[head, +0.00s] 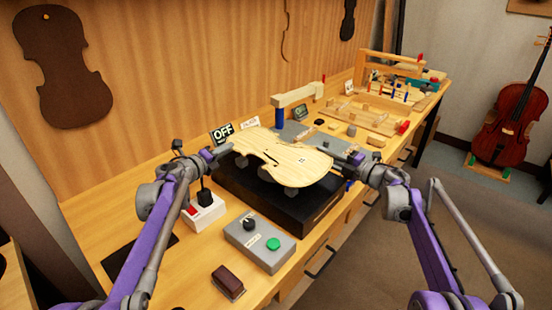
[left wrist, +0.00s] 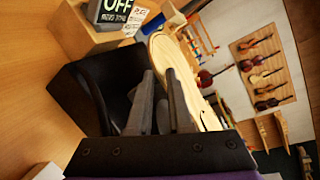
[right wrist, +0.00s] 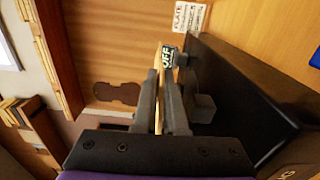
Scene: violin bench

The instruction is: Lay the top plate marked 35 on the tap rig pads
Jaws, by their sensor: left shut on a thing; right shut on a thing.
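The pale violin top plate (head: 290,160) with a small dark mark, too small to read surely, is level over the black tap rig (head: 285,205). Grey pads (head: 292,190) show under its near edge; I cannot tell whether it touches them. My left gripper (head: 226,149) is shut on the plate's left end. My right gripper (head: 326,151) is shut on its right end. The plate also shows in the left wrist view (left wrist: 172,62), beside the left fingers (left wrist: 160,105). In the right wrist view it is a thin edge between the right fingers (right wrist: 163,100).
An OFF sign (head: 222,132) stands behind the rig. A red-switch box (head: 203,210), a grey control box (head: 260,242) with a green button, and a brown block (head: 228,282) sit nearer. Wooden fixtures fill the bench beyond.

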